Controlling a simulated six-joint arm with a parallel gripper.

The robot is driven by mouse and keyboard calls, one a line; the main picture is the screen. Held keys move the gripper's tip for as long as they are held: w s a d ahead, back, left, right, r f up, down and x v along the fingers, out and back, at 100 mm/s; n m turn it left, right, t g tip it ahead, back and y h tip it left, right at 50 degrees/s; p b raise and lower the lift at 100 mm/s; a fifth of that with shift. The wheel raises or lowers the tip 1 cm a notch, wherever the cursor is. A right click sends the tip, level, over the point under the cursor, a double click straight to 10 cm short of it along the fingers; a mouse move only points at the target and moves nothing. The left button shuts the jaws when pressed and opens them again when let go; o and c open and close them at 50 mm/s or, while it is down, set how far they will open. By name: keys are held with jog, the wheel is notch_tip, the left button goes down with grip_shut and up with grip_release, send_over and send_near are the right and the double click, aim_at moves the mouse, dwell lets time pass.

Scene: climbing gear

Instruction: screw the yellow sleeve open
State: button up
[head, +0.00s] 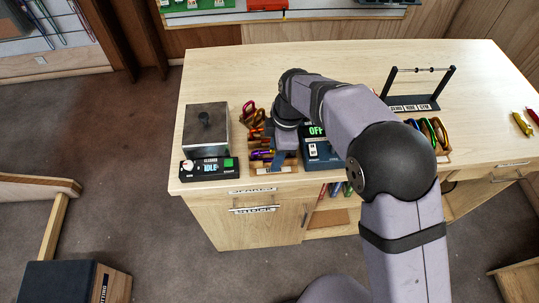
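A wooden rack (273,170) near the front left of the bench holds several small carabiners, with red, orange, purple and yellow parts. A purple and yellow piece (262,153) lies low in it. I cannot make out for sure which part is the yellow sleeve at this size. My gripper (281,161) points down at the right side of the rack, and my wrist hides part of it. Whether my gripper is open, shut or touching a carabiner is too small and covered to tell.
A grey box (207,128) with a black knob stands left of the rack, behind a panel reading IDLE (209,167). A blue device reading OFF (320,150) is close on the right. A black stand (413,102) and colored carabiners (432,132) are farther right. The bench's back middle is clear.

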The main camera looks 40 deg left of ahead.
jog(key=shift+f, duration=0.45)
jog(key=shift+w+a, duration=0.5)
jog(key=shift+w, duration=0.05)
jog(key=shift+r, duration=0.2)
jog(key=shift+s+a+r+p, duration=0.1)
jog(key=shift+r+p, duration=1.1)
jog(key=shift+r, duration=0.1)
jog(key=shift+s+d+b, duration=0.35)
jog(key=shift+s+d, duration=0.2)
